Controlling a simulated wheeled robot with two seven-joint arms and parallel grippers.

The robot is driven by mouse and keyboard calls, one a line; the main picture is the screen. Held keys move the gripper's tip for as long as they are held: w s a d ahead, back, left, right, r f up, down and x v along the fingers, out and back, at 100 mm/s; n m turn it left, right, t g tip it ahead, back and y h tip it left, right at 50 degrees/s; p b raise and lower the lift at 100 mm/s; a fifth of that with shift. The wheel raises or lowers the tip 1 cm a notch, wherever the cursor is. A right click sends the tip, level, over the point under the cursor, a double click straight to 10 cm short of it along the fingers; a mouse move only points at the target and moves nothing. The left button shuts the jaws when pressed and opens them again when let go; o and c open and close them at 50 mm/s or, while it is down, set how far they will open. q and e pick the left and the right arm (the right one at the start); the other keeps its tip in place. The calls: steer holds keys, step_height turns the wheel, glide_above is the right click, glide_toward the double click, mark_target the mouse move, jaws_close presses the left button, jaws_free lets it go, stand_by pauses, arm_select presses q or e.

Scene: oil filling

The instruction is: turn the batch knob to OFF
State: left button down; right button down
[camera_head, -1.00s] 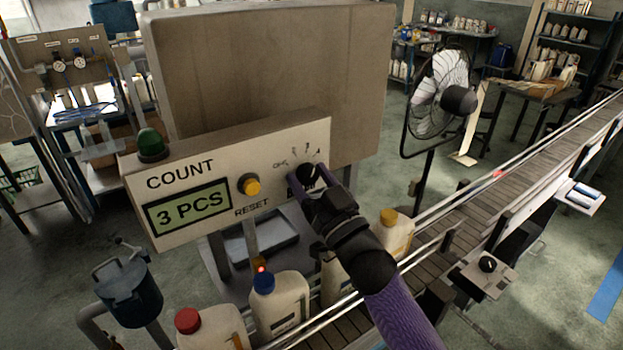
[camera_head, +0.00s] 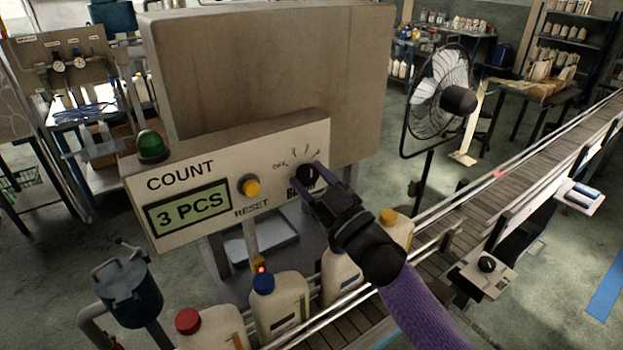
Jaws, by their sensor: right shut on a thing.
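The black batch knob (camera_head: 307,174) is on the right end of the beige control panel (camera_head: 222,225). Marks fan out above it, with the OFF label (camera_head: 280,164) at the upper left of the knob. A pale line on the knob's face points roughly up, not toward OFF. My right gripper (camera_head: 308,179) reaches in from the lower right, one finger on each side of the knob, and is shut on it. Its fingers partly cover the lettering under the knob. My left gripper is not in view.
The panel also has a green lamp (camera_head: 152,145), a yellow reset button (camera_head: 249,187) and a display reading 3 PCS (camera_head: 188,211). Bottles, including a blue-capped one (camera_head: 278,303), stand on the conveyor (camera_head: 467,222) below my arm. A fan (camera_head: 438,95) stands behind.

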steer(key=n, duration=0.2)
steer(key=n+g+y, duration=0.1)
steer(key=n, duration=0.1)
steer(key=shift+w+d+r+g, duration=0.1)
steer(key=shift+g, duration=0.2)
steer(key=n+g+p, duration=0.1)
steer(key=n+g, duration=0.1)
steer(key=n, duration=0.2)
steer(key=shift+n+y, duration=0.4)
steer(key=n+g+p, duration=0.1)
steer(key=n, duration=0.1)
steer(key=n+g+p, duration=0.1)
steer(key=n, duration=0.2)
steer(key=shift+d+r+h, duration=0.1)
steer(key=shift+r+h, duration=0.05)
steer(key=shift+h, duration=0.15)
steer(key=shift+n+g+p, duration=0.3)
steer(key=shift+n+p, duration=0.1)
steer(key=shift+n, duration=0.4)
steer(key=shift+c, duration=0.8)
jaws_free()
